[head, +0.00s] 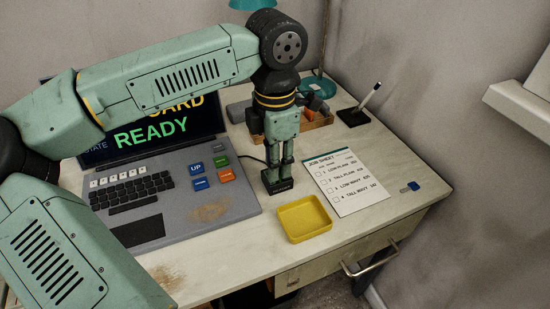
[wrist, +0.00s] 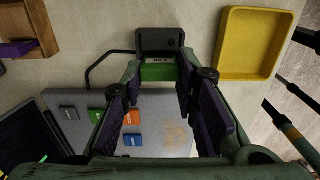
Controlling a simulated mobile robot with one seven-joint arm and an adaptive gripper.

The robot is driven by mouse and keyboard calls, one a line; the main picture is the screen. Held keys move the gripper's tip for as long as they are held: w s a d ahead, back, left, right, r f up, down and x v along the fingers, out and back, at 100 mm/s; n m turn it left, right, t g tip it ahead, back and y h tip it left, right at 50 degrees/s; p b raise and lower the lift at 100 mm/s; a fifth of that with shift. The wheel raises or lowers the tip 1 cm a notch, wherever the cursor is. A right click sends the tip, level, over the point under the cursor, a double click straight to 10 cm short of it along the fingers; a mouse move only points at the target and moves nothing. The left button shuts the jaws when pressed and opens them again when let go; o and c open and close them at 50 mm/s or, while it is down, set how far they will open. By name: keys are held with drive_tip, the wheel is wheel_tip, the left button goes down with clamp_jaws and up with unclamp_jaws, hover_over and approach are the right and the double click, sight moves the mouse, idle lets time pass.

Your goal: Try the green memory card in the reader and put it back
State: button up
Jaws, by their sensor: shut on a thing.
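The green memory card (wrist: 158,72) shows between my fingertips in the wrist view, with its edge against the black card reader (wrist: 160,40). I cannot tell how far it sits in the slot. My gripper (head: 279,172) points down at the reader (head: 281,186) on the desk and is shut on the card. In the head view the fingers hide the card. The screen (head: 150,133) behind my arm shows "CARD" and "READY" in part; my arm hides the rest.
A yellow tray (head: 303,219) stands empty just in front of the reader. A job sheet (head: 345,183) lies to its right. A wooden box (head: 318,119) stands behind, a pen stand (head: 354,117) at back right. A blue card (head: 414,186) lies near the right edge. The console (head: 200,208) is left.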

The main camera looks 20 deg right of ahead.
drive_tip(key=shift+f+b, duration=0.45)
drive_tip(key=shift+f, duration=0.2)
drive_tip(key=o, duration=0.8)
drive_tip(key=shift+o, duration=0.3)
drive_tip(key=o, duration=0.3)
drive_tip(key=shift+r+p, duration=2.2)
drive_tip(key=shift+r, duration=1.35)
